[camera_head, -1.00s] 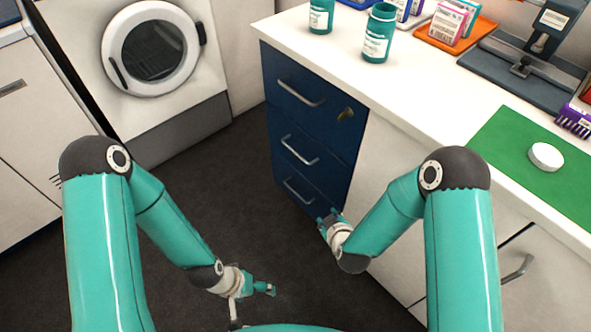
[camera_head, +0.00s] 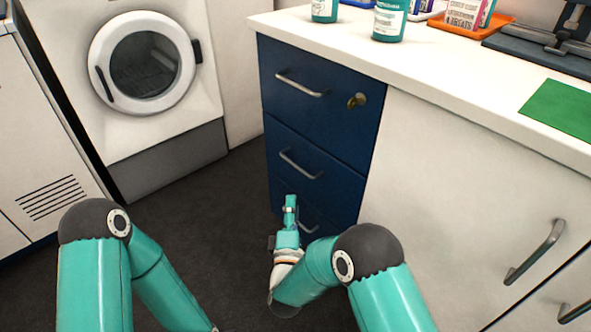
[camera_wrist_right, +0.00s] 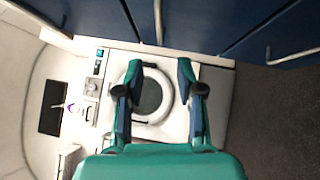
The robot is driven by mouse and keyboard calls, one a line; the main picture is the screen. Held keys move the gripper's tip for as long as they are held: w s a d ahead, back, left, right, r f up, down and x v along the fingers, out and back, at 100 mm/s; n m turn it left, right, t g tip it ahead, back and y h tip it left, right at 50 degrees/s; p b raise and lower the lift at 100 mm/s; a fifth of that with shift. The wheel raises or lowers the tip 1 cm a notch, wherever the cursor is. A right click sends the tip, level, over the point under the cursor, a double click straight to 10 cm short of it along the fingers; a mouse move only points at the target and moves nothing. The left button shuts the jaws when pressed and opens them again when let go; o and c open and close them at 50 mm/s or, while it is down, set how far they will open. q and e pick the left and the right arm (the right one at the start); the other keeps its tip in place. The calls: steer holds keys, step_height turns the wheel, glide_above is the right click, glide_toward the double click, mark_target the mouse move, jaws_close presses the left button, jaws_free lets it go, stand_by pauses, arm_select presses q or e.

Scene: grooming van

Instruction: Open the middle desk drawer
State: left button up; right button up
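The blue desk unit has three stacked drawers, all shut. The middle drawer (camera_head: 325,185) has a grey bar handle (camera_head: 300,166); a bar handle, apparently the same one, shows in the right wrist view (camera_wrist_right: 158,20). My right gripper (camera_head: 290,203) is below that handle, in front of the bottom drawer, partly covering it. In the right wrist view its two fingers (camera_wrist_right: 158,72) are spread apart with nothing between them; the handle lies beyond the fingertips, not touching. My left gripper is outside the head view.
The top drawer (camera_head: 310,110) has its own handle and a brass lock. The bottom drawer's handle (camera_head: 309,228) is partly hidden. A white washing machine (camera_head: 145,65) stands left. A white cupboard (camera_head: 450,190) is right of the drawers. Dark floor (camera_head: 190,210) is clear between.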

mark_target(295, 164)
steer(key=w+b, duration=0.1)
steer(key=w, duration=0.3)
steer(key=w+r+b, duration=0.1)
steer(key=w, duration=0.4)
steer(key=w+r+b, duration=0.1)
steer(key=w+b, duration=0.1)
steer(key=w, duration=0.3)
steer(key=shift+w+a, duration=0.1)
steer(key=shift+w, duration=0.1)
jaws_close()
steer(key=shift+f, duration=0.1)
